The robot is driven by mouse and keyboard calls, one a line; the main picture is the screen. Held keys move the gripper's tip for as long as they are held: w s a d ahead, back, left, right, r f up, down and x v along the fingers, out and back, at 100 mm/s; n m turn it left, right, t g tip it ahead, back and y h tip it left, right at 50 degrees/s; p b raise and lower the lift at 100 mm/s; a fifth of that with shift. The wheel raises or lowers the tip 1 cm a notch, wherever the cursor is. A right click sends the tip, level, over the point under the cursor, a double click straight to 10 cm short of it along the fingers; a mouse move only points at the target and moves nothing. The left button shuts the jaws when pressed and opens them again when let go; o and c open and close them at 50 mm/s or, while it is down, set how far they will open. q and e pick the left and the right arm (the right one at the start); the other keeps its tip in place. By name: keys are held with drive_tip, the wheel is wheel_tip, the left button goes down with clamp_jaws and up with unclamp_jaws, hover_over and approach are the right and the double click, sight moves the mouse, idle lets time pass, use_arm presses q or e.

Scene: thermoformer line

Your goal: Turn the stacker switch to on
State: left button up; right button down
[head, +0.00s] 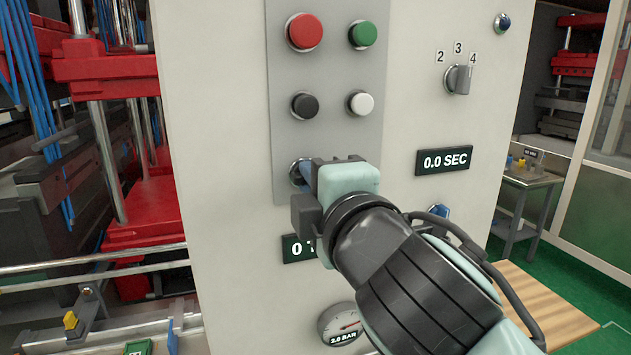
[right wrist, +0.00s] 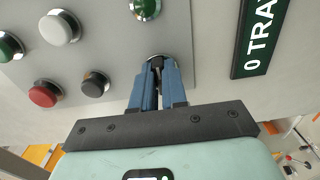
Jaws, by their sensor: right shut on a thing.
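A round switch with a metal collar (head: 295,170) sits low on the grey control panel (head: 340,100), below the black button. I take it as the stacker switch, though no name label for it is readable. My right gripper (head: 307,174) is at the panel with its blue fingers closed around the switch's dark knob. In the right wrist view the fingers (right wrist: 157,82) meet at the collar (right wrist: 160,60). The knob is mostly hidden between the fingers, so its setting cannot be read. My left gripper is not in view.
Nearby are red (head: 305,32), green (head: 362,34), black (head: 304,105) and white (head: 359,104) buttons. Beside the gripped switch is another round control (right wrist: 145,8). A three-position selector (head: 458,79), a time display (head: 444,160) and a pressure gauge (head: 340,324) share the cabinet.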

drive_tip(key=c, duration=1.2)
unclamp_jaws()
drive_tip(key=shift+o, duration=0.2)
drive_tip(key=shift+s, duration=0.1)
drive_tip(key=b+v, duration=0.2)
drive_tip(key=v, duration=1.1)
drive_tip(key=shift+s, duration=0.1)
